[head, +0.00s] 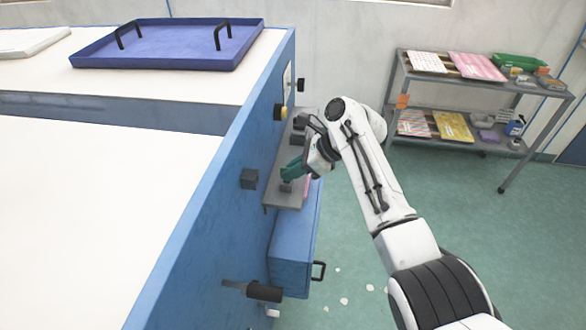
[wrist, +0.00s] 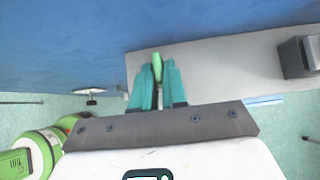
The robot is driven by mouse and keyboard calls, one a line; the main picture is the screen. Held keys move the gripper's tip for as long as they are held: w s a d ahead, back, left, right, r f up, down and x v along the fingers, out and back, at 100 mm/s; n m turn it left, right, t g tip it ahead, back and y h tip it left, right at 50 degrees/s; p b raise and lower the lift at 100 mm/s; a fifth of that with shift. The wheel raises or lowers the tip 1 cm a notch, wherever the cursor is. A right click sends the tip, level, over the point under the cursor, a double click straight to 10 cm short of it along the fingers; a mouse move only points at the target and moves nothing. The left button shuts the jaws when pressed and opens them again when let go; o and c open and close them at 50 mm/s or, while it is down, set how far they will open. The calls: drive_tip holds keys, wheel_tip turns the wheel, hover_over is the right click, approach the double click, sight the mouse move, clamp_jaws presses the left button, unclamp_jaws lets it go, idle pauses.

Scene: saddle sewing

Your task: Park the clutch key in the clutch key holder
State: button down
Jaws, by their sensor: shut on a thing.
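My gripper (head: 290,171), with teal fingers, is over a narrow grey shelf (head: 271,200) on the side of the blue machine. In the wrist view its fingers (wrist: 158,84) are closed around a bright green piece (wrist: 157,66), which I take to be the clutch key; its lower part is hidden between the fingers. The grey shelf (wrist: 210,62) lies beneath and beyond the fingertips. A dark grey block (wrist: 296,58) stands on the shelf to the right, apart from the gripper. I cannot tell which fitting is the clutch key holder, or whether the key touches the shelf.
A dark block (head: 249,179) and a yellow-black knob (head: 280,112) stick out from the blue side wall. Below are a blue drawer box (head: 291,250) and a black-handled lever (head: 264,291). A blue tray (head: 175,45) lies on top. A shelf cart (head: 470,85) stands back right; open floor lies between.

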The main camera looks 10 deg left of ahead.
drive_tip(key=c, duration=1.1)
unclamp_jaws()
drive_tip(key=b+v, duration=0.1)
drive_tip(key=v, duration=1)
drive_tip(key=shift+f, duration=0.1)
drive_tip(key=s+d+f+n+h+b, duration=0.1)
drive_tip(key=s+d+f+n, duration=0.25)
drive_tip(key=s+f, duration=0.35)
drive_tip(key=s+d+f+n+t+h, duration=0.1)
drive_tip(key=s+d+f+n+h, duration=0.1)
drive_tip(key=s+d+f, duration=0.5)
drive_tip(key=s+d+f+n+h+b, duration=0.1)
drive_tip(key=s+d+f+n, duration=0.15)
drive_tip(key=f, duration=0.65)
drive_tip(key=s+d+f+n+h, duration=0.1)
drive_tip(key=s+d+n, duration=0.2)
drive_tip(key=s, duration=0.6)
drive_tip(key=s+d+f+n+h+b, duration=0.1)
drive_tip(key=s+d+n+h, duration=0.1)
drive_tip(key=s+d, duration=0.4)
drive_tip(key=s+d+f+n+h, duration=0.2)
drive_tip(key=s+d+n, duration=0.2)
drive_tip(key=s, duration=0.9)
drive_tip(key=shift+s+d+n, duration=0.25)
drive_tip(key=shift+d+n, duration=0.05)
drive_tip(key=shift+d, duration=0.1)
